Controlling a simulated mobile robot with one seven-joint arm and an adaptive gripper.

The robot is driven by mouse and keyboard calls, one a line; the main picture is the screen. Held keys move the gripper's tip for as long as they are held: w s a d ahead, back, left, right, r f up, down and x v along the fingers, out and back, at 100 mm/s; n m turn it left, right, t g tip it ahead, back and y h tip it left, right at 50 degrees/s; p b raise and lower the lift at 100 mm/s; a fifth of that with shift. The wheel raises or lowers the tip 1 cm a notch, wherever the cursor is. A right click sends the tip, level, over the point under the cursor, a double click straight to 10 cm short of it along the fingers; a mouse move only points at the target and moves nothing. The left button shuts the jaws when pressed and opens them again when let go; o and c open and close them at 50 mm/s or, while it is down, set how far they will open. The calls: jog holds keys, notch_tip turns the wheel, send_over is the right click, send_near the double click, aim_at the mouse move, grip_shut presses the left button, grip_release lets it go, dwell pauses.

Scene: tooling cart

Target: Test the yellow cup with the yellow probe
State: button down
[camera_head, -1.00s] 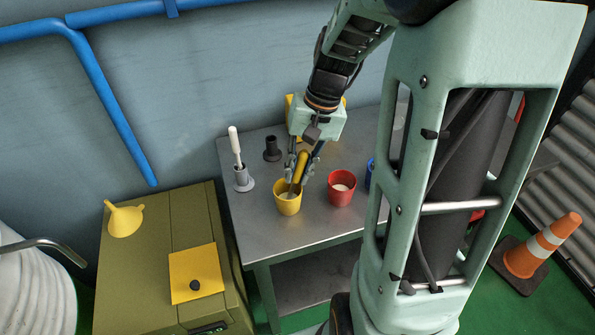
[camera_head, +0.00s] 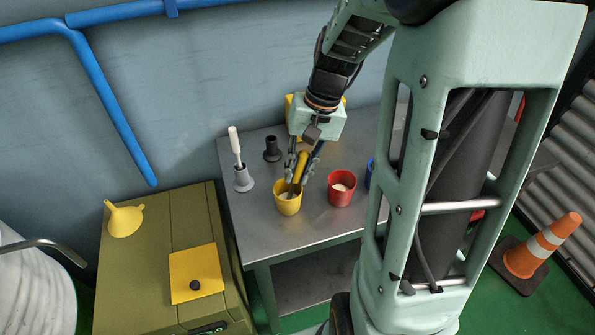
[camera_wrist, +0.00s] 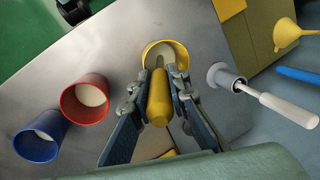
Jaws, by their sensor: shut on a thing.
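The yellow cup (camera_head: 288,204) stands upright on the metal cart top, and it also shows in the wrist view (camera_wrist: 180,52). My gripper (camera_head: 301,172) is over the cup and shut on the yellow probe (camera_wrist: 159,100) by its handle. In the head view the yellow probe (camera_head: 300,165) leans a little, with its thin tip reaching down into the cup's mouth. In the wrist view the tip overlaps pale contents in the cup. Whether the tip touches the contents or the cup's bottom is hidden.
A red cup (camera_head: 341,189) and a partly hidden blue cup (camera_head: 368,173) stand to the right on the cart (camera_head: 300,238). A white-handled probe (camera_head: 235,146) sits in a grey holder (camera_head: 244,179). A dark holder (camera_head: 272,149) is empty. A green cabinet (camera_head: 150,290) stands at left.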

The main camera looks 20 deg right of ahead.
jog(key=shift+a+r+p+v, duration=0.1)
jog(key=shift+a+p+v, duration=0.3)
jog(key=shift+p+v, duration=1.15)
jog(key=shift+a+r+p+v, duration=0.1)
jog(key=shift+a+p+v, duration=0.3)
jog(key=shift+p+v, duration=1.2)
jog(key=shift+a+r+p+v, duration=0.1)
jog(key=shift+a+p+v, duration=0.35)
jog(key=shift+p+v, duration=1.1)
jog(key=shift+d+r+b, duration=0.1)
jog(key=shift+r+b, duration=0.3)
jog(key=shift+r, duration=0.05)
jog(key=p+v, duration=0.1)
jog(key=v, duration=0.1)
jog(key=a+p+v, duration=0.1)
jog(key=p+v, duration=0.1)
